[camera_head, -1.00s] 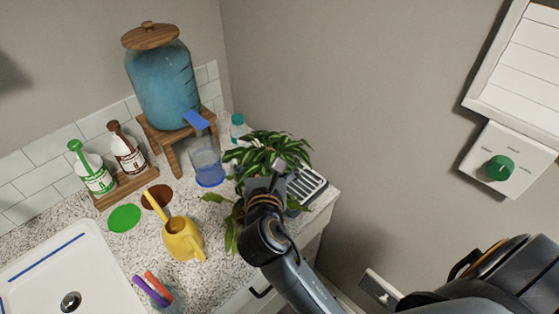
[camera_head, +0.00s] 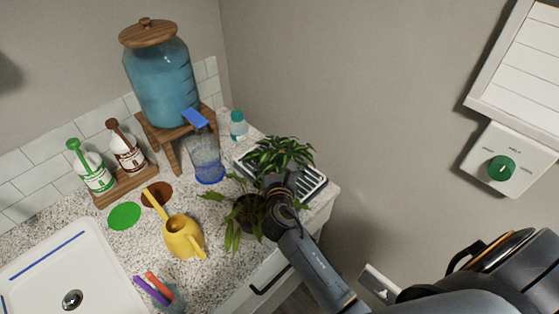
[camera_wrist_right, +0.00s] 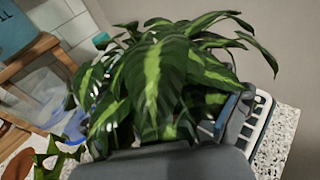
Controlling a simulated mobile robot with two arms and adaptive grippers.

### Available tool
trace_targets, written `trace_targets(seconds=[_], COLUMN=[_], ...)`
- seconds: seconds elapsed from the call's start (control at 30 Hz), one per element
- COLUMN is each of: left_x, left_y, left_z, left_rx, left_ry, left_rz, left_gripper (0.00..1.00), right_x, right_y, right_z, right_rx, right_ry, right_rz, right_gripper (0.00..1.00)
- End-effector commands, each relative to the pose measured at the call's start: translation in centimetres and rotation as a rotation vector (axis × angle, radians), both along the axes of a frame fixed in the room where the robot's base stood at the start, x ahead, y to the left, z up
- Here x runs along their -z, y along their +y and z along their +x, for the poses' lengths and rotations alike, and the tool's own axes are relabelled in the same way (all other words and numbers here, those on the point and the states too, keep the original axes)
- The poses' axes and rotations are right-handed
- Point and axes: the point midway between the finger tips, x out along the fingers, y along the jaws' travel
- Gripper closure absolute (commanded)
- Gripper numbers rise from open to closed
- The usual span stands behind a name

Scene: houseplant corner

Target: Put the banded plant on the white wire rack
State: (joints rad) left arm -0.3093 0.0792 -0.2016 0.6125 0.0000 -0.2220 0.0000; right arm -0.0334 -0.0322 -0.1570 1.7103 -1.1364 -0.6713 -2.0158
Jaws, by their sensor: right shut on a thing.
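A leafy plant with light-striped green leaves (camera_head: 279,152) is in front of my right gripper (camera_head: 280,182), which is shut on it. Its pot is hidden behind the gripper. In the right wrist view the striped leaves (camera_wrist_right: 160,80) fill the middle, above the grey gripper (camera_wrist_right: 165,160). The white rack (camera_head: 316,186) with dark slots lies under and behind the plant at the counter's right end. The plant overlaps the rack's middle in the head view; whether it touches the rack I cannot tell. My left gripper is not in view.
A second, drooping plant in a dark pot (camera_head: 246,212) stands close left of my right gripper. A clear blue-based tumbler (camera_head: 207,160), a teal-capped bottle (camera_head: 238,126) and a yellow watering can (camera_head: 183,238) stand nearby. The wall rises behind the rack.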

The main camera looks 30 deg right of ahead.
Motion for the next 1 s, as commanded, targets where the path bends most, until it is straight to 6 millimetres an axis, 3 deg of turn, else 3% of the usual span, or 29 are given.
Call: trace_targets(seconds=[0.27, 0.3, 0.37, 0.77, 1.0], left_x=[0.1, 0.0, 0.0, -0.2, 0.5], left_y=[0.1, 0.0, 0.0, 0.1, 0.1], left_z=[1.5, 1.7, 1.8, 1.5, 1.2], left_rx=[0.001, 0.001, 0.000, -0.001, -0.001], left_ry=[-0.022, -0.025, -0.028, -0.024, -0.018], left_rz=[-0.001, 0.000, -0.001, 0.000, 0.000], left_gripper=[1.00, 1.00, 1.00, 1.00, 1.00], right_x=[0.1, 0.2, 0.2, -0.2, -0.5], right_y=[0.0, 0.0, 0.0, 0.0, 1.5], right_z=[0.0, 0.0, 0.0, 0.0, -3.2], right_rx=[0.000, 0.000, 0.000, 0.000, 0.000], right_ry=[-0.003, 0.000, 0.000, 0.000, 0.000], right_rz=[0.000, 0.001, 0.001, 0.001, 0.004], right_gripper=[0.64, 0.09, 0.00, 0.00, 0.00])
